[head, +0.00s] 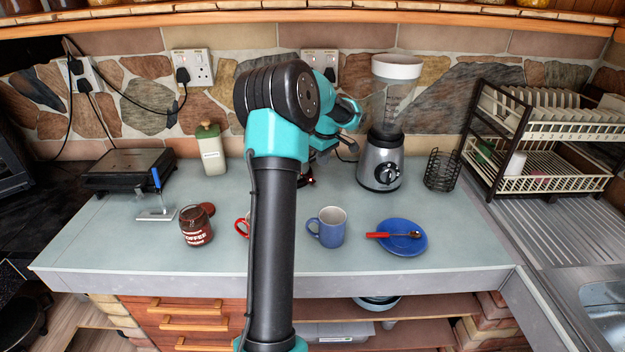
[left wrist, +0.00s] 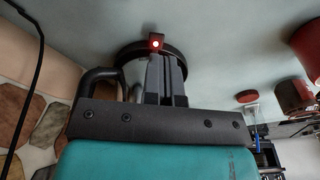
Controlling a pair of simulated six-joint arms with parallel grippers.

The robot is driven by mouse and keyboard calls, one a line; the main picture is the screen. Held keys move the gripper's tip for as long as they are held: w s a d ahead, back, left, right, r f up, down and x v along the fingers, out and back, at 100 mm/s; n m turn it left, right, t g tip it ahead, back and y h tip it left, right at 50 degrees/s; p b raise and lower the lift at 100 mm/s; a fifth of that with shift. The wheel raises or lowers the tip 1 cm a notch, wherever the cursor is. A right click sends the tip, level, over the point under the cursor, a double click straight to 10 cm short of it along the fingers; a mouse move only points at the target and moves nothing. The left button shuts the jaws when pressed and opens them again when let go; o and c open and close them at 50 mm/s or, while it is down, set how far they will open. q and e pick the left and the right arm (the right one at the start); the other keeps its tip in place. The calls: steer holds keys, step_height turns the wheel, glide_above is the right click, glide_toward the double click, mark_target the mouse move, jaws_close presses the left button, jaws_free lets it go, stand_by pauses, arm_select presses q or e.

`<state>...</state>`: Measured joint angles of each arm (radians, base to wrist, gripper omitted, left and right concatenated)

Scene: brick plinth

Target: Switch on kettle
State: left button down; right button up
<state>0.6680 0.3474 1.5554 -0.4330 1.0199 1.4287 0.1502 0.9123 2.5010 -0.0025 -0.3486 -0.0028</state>
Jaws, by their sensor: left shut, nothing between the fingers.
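The kettle is mostly hidden behind my arm and gripper. In the left wrist view its dark round base (left wrist: 128,54) and a black loop handle (left wrist: 98,82) show. A small switch with a glowing red light (left wrist: 156,42) stands out at the base's edge. In the head view the same red glow (head: 312,181) shows just right of my arm. My left gripper (left wrist: 162,58) is shut and empty, its fingertips right at the switch; I cannot tell whether they touch it. My right gripper is not in view.
A blender (head: 381,162) stands right of my left wrist, with a wire basket (head: 441,170) beyond. A blue mug (head: 332,228), a blue plate (head: 411,244) and a coffee jar (head: 195,227) stand along the front. A cream canister (head: 211,150) stands at the back left.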

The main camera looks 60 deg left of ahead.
arm_select(q)
step_height(320, 180, up, 10)
steer(key=shift+w+d+f, duration=0.15)
steer(key=shift+d, duration=0.3)
steer(key=shift+w+f, duration=0.1)
